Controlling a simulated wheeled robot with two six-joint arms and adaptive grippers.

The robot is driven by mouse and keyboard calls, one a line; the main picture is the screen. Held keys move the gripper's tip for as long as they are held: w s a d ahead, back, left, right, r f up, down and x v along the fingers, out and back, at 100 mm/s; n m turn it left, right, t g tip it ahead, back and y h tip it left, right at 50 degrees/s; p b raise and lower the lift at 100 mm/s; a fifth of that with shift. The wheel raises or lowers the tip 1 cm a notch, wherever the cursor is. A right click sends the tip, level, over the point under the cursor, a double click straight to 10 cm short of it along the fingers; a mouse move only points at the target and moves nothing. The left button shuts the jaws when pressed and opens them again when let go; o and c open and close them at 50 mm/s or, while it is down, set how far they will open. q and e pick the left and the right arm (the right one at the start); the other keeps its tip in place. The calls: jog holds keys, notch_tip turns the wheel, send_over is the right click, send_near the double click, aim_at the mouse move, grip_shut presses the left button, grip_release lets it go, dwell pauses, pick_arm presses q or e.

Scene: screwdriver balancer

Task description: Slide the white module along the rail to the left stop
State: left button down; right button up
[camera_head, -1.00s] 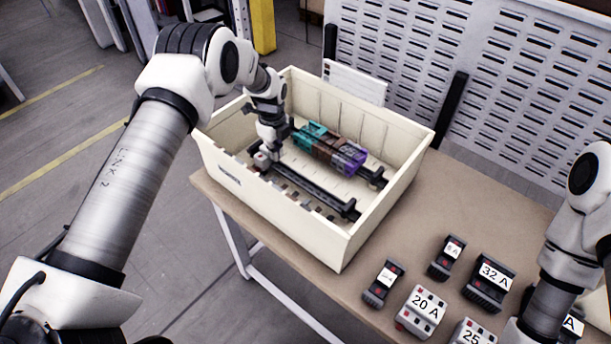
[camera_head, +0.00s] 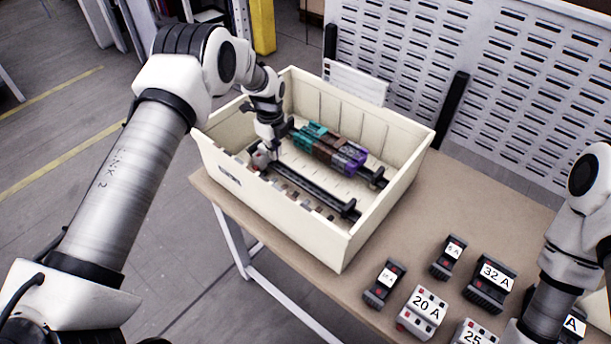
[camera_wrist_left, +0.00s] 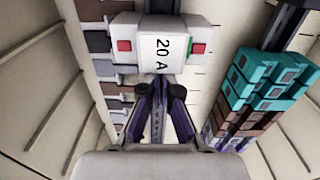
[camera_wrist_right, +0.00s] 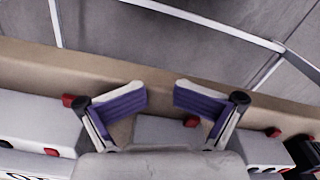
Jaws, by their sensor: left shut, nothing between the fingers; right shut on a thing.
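The white module (camera_head: 261,157), labelled "20 A" with a red and a green patch, sits at the left end of the near dark rail (camera_head: 310,187) inside the cream bin. It also shows in the left wrist view (camera_wrist_left: 160,47). My left gripper (camera_wrist_left: 160,96) is shut and empty, with its fingertips close beside the module's lower edge; I cannot tell whether they touch. The left stop is hidden by the module and gripper. My right gripper (camera_wrist_right: 160,92) is over the table edge, shut on what looks like a white module (camera_wrist_right: 165,131).
The cream bin (camera_head: 390,205) has high walls around the rails. Teal, brown and purple modules (camera_head: 328,147) stand on the far rail. Several loose modules, including a white "20 A" one (camera_head: 422,311) and a dark "32 A" one (camera_head: 489,284), lie on the table at front right.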

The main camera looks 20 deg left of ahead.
pick_arm(q)
jog(key=shift+w+a+b, duration=0.3)
jog(key=shift+a+b, duration=0.5)
jog(key=shift+a, duration=0.05)
pick_arm(e)
jog(key=shift+f, duration=0.85)
dwell(1.2)
pick_arm(q)
jog(key=shift+s+d, duration=0.15)
jog(key=shift+d, duration=0.3)
pick_arm(e)
jog(key=shift+r, duration=0.15)
dwell(0.3)
pick_arm(q)
jog(key=shift+r, duration=0.1)
pick_arm(e)
jog(key=shift+r, duration=0.1)
pick_arm(q)
jog(key=shift+r+p, duration=0.7)
jog(key=shift+r, duration=0.2)
pick_arm(e)
jog(key=shift+r, duration=0.45)
pick_arm(q)
notch_tip(320, 180, up, 19)
jog(key=p, duration=1.2)
jog(key=shift+s+d+r, duration=0.2)
jog(key=shift+d, duration=0.2)
pick_arm(e)
notch_tip(320, 180, up, 12)
jog(key=shift+r, duration=0.2)
